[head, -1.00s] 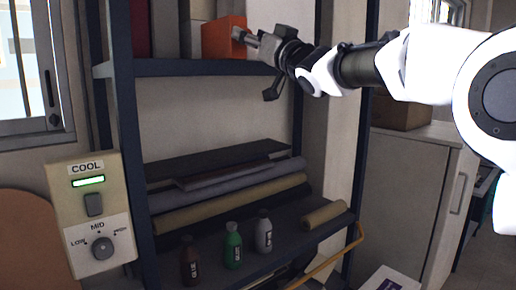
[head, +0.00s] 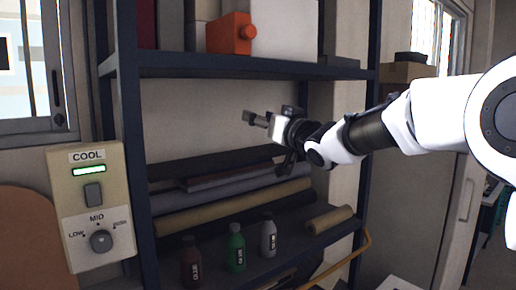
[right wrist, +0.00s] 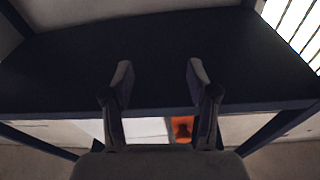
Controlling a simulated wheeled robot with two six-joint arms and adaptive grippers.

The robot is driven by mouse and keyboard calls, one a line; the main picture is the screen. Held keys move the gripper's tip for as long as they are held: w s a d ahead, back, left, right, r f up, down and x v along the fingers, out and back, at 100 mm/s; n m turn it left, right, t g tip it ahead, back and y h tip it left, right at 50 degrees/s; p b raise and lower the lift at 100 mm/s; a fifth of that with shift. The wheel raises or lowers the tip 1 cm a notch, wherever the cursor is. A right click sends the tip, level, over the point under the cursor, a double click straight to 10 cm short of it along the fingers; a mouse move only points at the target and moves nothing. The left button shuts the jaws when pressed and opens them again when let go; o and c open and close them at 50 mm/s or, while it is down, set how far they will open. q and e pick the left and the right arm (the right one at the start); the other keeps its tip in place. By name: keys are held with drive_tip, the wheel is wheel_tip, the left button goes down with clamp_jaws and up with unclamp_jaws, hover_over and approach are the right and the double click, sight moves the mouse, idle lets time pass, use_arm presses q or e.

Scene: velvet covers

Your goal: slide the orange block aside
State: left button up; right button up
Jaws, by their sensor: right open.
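The orange block (head: 226,35) stands on the upper shelf (head: 180,64) in the head view, with a round orange knob on its right side. In the right wrist view the orange block (right wrist: 182,128) shows between the fingers, past the dark shelf edge, partly hidden by the right finger. My right gripper (head: 258,118) is below the upper shelf, apart from the block. Its two fingers (right wrist: 159,68) are spread with nothing between them in the right wrist view. My left gripper is not in view.
White boxes (head: 282,28) stand right of the block. Rolled fabric (head: 235,205) and several bottles, one green (head: 236,250), are on the lower shelf (head: 282,256). A control panel (head: 92,215) reading COOL is at left. A dark upright (head: 370,110) edges the rack.

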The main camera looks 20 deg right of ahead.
wheel_tip(320, 180, down, 7)
drive_tip(key=w+g, duration=0.1)
drive_tip(key=shift+w+a, duration=0.15)
drive_tip(key=shift+w, duration=0.15)
drive_tip(key=shift+f, duration=0.1)
